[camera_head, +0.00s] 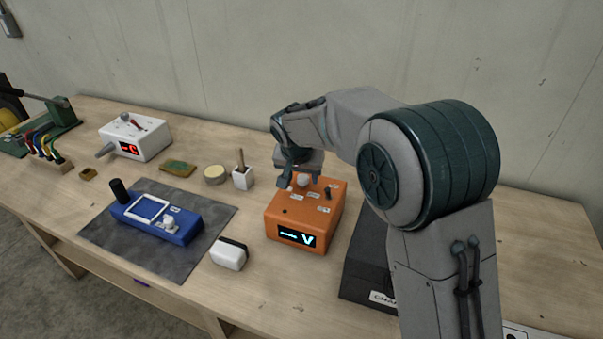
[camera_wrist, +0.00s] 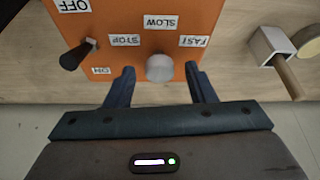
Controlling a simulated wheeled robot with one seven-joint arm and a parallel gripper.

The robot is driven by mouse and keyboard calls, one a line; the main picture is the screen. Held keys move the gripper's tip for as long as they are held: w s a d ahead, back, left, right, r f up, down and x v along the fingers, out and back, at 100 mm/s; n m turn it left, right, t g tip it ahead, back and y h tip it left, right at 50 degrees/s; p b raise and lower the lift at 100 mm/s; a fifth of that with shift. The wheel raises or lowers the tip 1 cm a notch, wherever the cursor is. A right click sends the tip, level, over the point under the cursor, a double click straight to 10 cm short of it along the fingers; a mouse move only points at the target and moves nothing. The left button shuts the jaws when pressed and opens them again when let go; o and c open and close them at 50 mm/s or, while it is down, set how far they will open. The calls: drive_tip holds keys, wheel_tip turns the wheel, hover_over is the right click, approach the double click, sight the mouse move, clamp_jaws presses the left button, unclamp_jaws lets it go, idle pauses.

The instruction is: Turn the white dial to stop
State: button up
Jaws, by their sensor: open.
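The white dial (camera_wrist: 160,68) is a round knob on the top of the orange box (camera_head: 308,212). It also shows in the head view (camera_head: 303,181), just below my gripper. In the wrist view, labels STOP (camera_wrist: 125,40), SLOW (camera_wrist: 161,22) and FAST (camera_wrist: 194,41) sit around the dial. My gripper (camera_wrist: 160,82) is open, with one finger on each side of the dial and gaps between them; I cannot tell its height above the box. Which label the dial points to cannot be made out.
A black toggle lever (camera_wrist: 77,54) stands beside the dial on the box, between OFF and ON labels. A white cup with a brush (camera_head: 242,177), a white block (camera_head: 229,254), a blue device (camera_head: 160,217) and a black box (camera_head: 365,250) stand nearby on the wooden table.

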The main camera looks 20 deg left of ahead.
drive_tip(key=c, duration=1)
drive_tip(key=shift+n, duration=0.3)
drive_tip(key=shift+d+f+n+y+b, duration=0.15)
drive_tip(key=shift+n+y+b, duration=0.4)
drive_tip(key=shift+n, duration=0.35)
drive_tip(key=n+y, duration=0.1)
drive_tip(key=n, duration=0.2)
drive_tip(key=shift+w+d+g, duration=0.1)
drive_tip(key=shift+d+g, duration=0.05)
drive_tip(key=shift+g, duration=0.25)
drive_tip(key=n+g+y, duration=0.1)
drive_tip(key=n, duration=0.5)
drive_tip(key=shift+w+d+n+g+y+p, duration=0.1)
drive_tip(key=shift+w+n+g+y+p, duration=0.05)
drive_tip(key=shift+n+g+y+p, duration=0.2)
drive_tip(key=o, duration=1)
